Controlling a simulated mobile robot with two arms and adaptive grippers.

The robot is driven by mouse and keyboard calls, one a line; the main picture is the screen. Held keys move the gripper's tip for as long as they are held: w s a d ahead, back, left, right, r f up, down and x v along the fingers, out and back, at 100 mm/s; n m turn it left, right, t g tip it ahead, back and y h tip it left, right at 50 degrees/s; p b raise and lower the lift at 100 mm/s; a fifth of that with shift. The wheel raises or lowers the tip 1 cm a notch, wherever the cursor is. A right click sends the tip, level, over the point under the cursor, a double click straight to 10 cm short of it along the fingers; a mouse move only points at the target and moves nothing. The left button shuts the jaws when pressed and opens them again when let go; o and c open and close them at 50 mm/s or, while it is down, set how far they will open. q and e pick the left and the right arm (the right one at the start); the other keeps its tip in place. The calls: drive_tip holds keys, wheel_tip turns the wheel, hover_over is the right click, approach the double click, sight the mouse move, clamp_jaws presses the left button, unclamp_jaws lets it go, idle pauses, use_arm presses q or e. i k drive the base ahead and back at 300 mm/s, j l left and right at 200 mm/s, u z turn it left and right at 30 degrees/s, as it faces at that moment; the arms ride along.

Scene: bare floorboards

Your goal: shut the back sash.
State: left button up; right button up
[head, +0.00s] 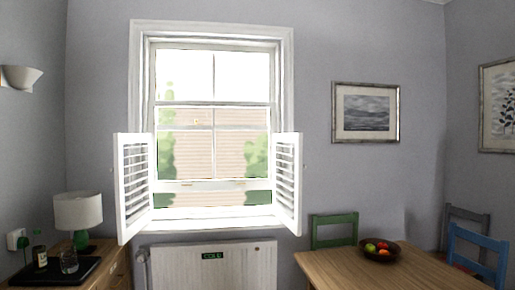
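The white sash window (212,104) is in the back wall. Its lower sash (212,185) stands partly raised, with its bottom rail above the sill (212,212). A low strip of brick and greenery shows in the gap between rail and sill. The upper sash (213,76) fills the top of the frame. A small fitting seems to sit on the lower sash's bottom rail, too small to make out. Neither of my grippers is in view.
Louvred shutters stand folded out at left (134,185) and right (287,180) of the opening. A radiator (180,262) is below. A sideboard (115,270) with a lamp (78,212) stands left; a table (400,272) with a fruit bowl (378,252) and chairs stands right.

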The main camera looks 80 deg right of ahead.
sight(214, 185)
drive_tip(key=z, duration=2.2)
drive_tip(key=i+j, duration=0.1)
drive_tip(key=i, duration=0.6)
drive_tip(key=i+j+z, duration=0.1)
drive_tip(key=i, duration=0.65)
drive_tip(key=i+j+z, duration=0.1)
drive_tip(key=i, duration=0.6)
